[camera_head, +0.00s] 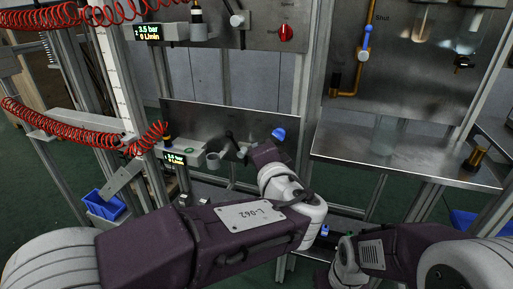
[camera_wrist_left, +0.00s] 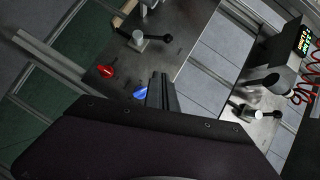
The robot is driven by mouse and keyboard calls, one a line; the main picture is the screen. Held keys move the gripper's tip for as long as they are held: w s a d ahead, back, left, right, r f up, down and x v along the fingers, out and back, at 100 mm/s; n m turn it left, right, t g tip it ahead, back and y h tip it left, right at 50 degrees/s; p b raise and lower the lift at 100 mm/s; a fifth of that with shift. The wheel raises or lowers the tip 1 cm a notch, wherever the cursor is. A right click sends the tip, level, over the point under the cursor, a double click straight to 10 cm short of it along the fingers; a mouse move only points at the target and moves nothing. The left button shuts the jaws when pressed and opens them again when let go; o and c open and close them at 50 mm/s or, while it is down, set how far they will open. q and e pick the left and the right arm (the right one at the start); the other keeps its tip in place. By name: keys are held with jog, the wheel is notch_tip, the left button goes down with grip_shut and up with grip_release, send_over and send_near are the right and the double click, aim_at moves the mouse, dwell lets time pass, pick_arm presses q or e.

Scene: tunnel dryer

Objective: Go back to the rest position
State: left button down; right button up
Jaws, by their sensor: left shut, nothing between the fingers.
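My left arm (camera_head: 250,225) reaches in from the left across the front of the metal stand, its wrist near the lower panel. In the left wrist view my left gripper (camera_wrist_left: 160,92) is shut with nothing in it. A blue knob (camera_wrist_left: 140,92) appears beside its fingers; I cannot tell whether they touch. In the head view a blue knob (camera_head: 278,134) shows just above my left wrist, and the left fingers are not clearly visible. My right arm comes in from the lower right, and its gripper is not visible.
Upper and lower steel panels (camera_head: 205,120) carry levers, a red knob (camera_head: 286,32) and displays (camera_head: 148,33). Red coiled hoses (camera_head: 80,130) hang at the left. A steel shelf (camera_head: 400,158) juts out at the right. A blue bin (camera_head: 103,205) sits low at the left.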

pick_arm(q)
jog(key=w+a+f+n+g+y, duration=0.1)
jog(key=a+f+n+g+y, duration=0.15)
jog(key=a, duration=0.65)
jog(key=a+f+n+g+y, duration=0.2)
jog(key=a+f+y, duration=0.1)
jog(key=a, duration=0.6)
jog(key=s+a+f+n+g, duration=0.3)
jog(key=s+a+f+g, duration=0.4)
jog(key=f, duration=0.4)
jog(key=s+a+f+n+g+h, duration=0.1)
jog(key=s+f+n+g+h, duration=0.25)
jog(key=s+f, duration=0.5)
jog(key=s+d+f+n+h, duration=0.1)
jog(key=s+d+f+h, duration=0.4)
jog(key=s+d+f, duration=0.15)
notch_tip(320, 180, up, 34)
jog(key=w+d+h+p, duration=0.1)
jog(key=w+d+p, duration=0.1)
jog(key=p, duration=3.3)
jog(key=shift+w+d+t, duration=0.2)
jog(key=shift+w+t, duration=0.05)
jog(key=shift+t, duration=0.15)
